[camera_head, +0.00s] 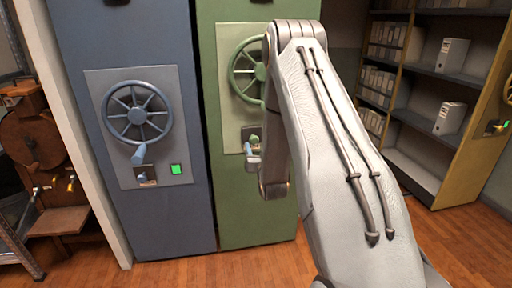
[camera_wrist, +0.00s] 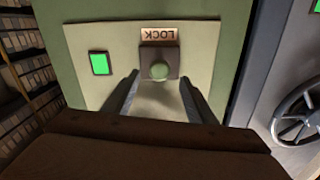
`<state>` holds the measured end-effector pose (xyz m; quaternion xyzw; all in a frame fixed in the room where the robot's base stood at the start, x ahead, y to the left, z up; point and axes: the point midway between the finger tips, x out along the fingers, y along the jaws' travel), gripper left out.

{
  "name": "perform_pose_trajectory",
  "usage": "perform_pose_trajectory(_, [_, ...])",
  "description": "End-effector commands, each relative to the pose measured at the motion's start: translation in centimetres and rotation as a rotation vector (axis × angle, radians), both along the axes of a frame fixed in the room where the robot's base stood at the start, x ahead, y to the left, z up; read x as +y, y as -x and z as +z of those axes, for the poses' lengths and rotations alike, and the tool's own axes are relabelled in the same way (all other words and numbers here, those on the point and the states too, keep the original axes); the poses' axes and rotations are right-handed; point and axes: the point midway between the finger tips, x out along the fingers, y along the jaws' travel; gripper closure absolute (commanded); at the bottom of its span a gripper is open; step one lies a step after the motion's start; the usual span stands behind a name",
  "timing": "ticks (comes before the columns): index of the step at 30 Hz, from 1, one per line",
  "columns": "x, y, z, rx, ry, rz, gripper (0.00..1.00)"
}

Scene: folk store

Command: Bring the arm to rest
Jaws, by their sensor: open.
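My arm (camera_head: 335,150) reaches up and forward across the head view, bent at the top and dropping toward the green cabinet (camera_head: 210,130). My gripper (camera_wrist: 158,77) is open, with its two fingers apart in the wrist view. A round green lock knob (camera_wrist: 160,70) shows in the gap between the fingers, under an upside-down LOCK label (camera_wrist: 160,33). I cannot tell whether the fingers touch it. The gap between them holds no loose object. In the head view my gripper is mostly hidden behind the arm, close to the green cabinet's lock.
A green light (camera_wrist: 99,63) glows beside the lock. The green cabinet has a handwheel (camera_head: 246,70). A blue cabinet (camera_head: 75,215) with its own wheel (camera_head: 137,112) and green light (camera_head: 176,169) stands left. Shelves with binders (camera_head: 452,55) stand right. Wooden floor (camera_head: 460,245) is clear at lower right.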

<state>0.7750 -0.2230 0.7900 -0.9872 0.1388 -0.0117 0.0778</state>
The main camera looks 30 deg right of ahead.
Motion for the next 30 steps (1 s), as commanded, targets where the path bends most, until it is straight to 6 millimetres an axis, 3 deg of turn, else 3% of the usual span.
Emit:
perform_pose_trajectory(23, [0.2, 0.0, 0.1, 0.009, -0.001, 0.002, 0.49])
perform_pose_trajectory(26, [1.1, 0.0, 0.6, 0.06, -0.01, 0.013, 0.49])
perform_pose_trajectory(30, [4.0, 0.9, 1.6, 0.234, -0.034, 0.046, 0.49])
